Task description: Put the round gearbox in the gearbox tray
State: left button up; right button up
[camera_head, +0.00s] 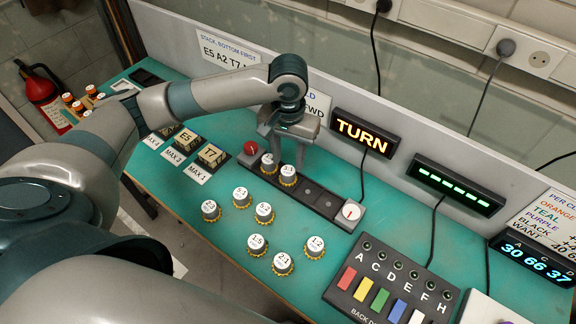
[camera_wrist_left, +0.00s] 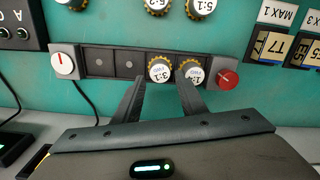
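The gearbox tray (camera_head: 326,204) is a dark strip with a row of square slots. Two round gearboxes with white tops and yellow toothed rims sit in it, one (camera_head: 268,164) by the red knob and one (camera_head: 288,176) beside it. The other two slots look empty. In the left wrist view the second reads 3:1 (camera_wrist_left: 160,71). My left gripper (camera_head: 285,158) is over the tray, fingers apart on either side of the 3:1 gearbox; contact cannot be told. Several loose round gearboxes, such as one (camera_head: 283,264), stand on the bench. My right gripper is out of view.
A red knob (camera_head: 251,148) and a white dial (camera_head: 350,212) flank the tray. A TURN sign (camera_head: 363,133) and a green display (camera_head: 457,185) stand behind. A lettered panel with coloured blocks (camera_head: 390,290) is at front right. Labelled blocks (camera_head: 212,156) lie left.

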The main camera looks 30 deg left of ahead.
aim_at(288, 171)
pick_arm(q)
notch_tip(288, 171, up, 8)
jog(key=b, duration=0.1)
dwell(0.7)
